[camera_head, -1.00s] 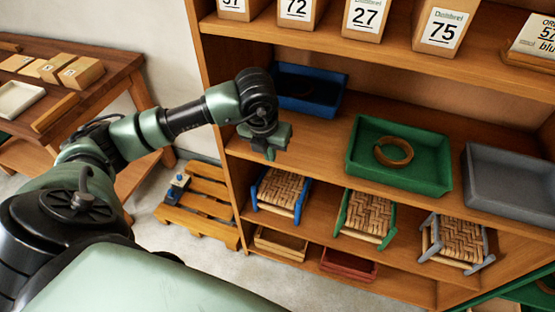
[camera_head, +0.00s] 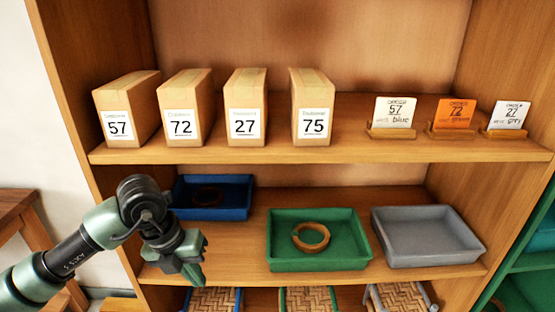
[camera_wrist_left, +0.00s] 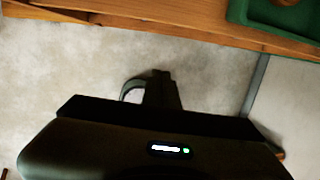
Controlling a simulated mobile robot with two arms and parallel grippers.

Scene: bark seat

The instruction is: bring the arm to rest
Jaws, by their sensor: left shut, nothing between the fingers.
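My left gripper (camera_head: 192,268) is shut and empty. It hangs in front of the middle shelf (camera_head: 330,272), below and in front of the blue tray (camera_head: 228,211) and to the left of the green tray (camera_head: 282,264). In the left wrist view the shut fingers (camera_wrist_left: 160,85) point out over the pale floor, with nothing between them. My right gripper does not show in any view.
The grey tray (camera_head: 425,260) looks empty. Numbered boxes (camera_head: 247,105) and order cards (camera_head: 395,110) stand on the upper shelf. Woven seats (camera_head: 312,300) sit below.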

